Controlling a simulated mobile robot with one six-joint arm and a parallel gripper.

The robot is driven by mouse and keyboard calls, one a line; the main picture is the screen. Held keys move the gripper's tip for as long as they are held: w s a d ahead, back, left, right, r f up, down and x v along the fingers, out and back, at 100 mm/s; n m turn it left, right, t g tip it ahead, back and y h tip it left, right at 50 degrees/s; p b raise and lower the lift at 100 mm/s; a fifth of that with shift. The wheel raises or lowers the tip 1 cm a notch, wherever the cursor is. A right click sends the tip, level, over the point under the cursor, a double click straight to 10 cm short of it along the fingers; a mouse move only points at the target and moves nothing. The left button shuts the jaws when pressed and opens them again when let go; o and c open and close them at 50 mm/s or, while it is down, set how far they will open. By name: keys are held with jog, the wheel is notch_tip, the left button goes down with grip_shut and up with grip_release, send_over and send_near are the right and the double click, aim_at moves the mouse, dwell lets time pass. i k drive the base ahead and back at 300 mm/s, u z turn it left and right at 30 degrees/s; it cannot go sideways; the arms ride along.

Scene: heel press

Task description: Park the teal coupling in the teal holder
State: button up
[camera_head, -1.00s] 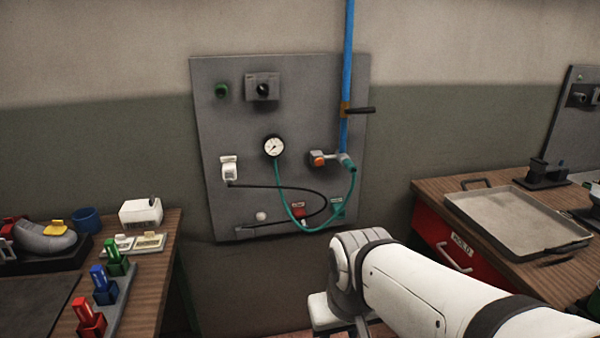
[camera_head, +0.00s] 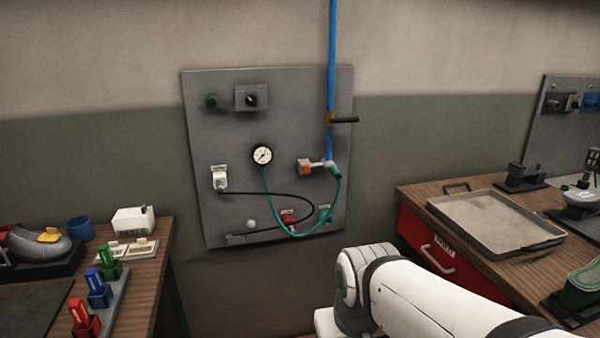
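The teal coupling (camera_head: 336,171) is at the end of a teal hose (camera_head: 303,235) on the grey wall panel. It sits at the right end of a metal fitting with an orange part (camera_head: 306,169), apparently joined to it. The hose loops down from below the gauge and back up to the coupling. The small teal holder (camera_head: 324,213) is on the panel below the coupling, partly behind the hose, and no coupling shows in it. My white arm reaches in at the bottom right, below the panel. My gripper is out of view.
The panel (camera_head: 205,120) also carries a gauge (camera_head: 262,155), a red holder (camera_head: 287,216), a black cable and a blue pipe (camera_head: 332,60) with a dark lever. Benches stand left and right, the right one with a metal tray (camera_head: 495,220). The wall between them is open.

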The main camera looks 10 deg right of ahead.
aim_at(336, 172)
jog(key=z, duration=0.05)
jog(key=i, duration=0.9)
jog(key=u, duration=0.1)
